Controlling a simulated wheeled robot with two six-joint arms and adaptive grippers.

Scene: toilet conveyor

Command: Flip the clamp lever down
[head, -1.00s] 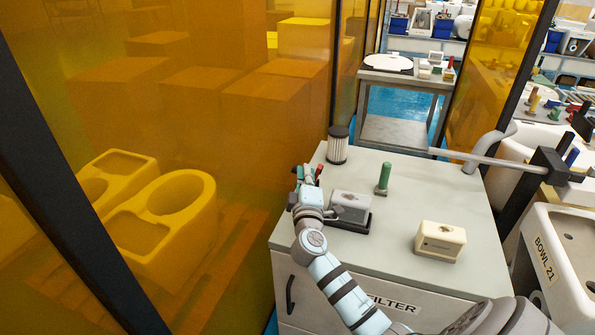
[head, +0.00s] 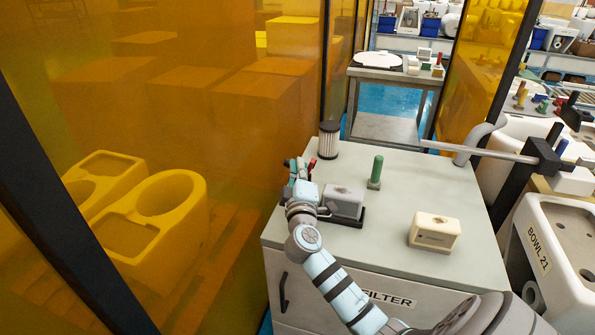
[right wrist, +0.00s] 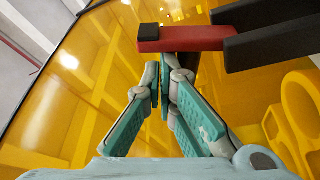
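A red clamp lever (head: 311,164) shows as a small red piece at the far left of the cabinet top in the head view, right beside my right gripper (head: 296,167). In the right wrist view, the red lever (right wrist: 186,38) with a black end lies across the top, attached to two dark bars. My right gripper (right wrist: 160,78) has teal finger pads with its tips close together, and nothing shows between them. The tips are just below the lever in that picture; whether they touch it I cannot tell. My left gripper is out of view.
On the cabinet top (head: 395,225) stand a grey block (head: 343,201) on a dark base, a green peg (head: 375,173), a cream block (head: 434,232) and a ribbed filter (head: 328,140). Amber panels (head: 230,130) stand to the left. A horizontal bar (head: 480,153) crosses at the back right.

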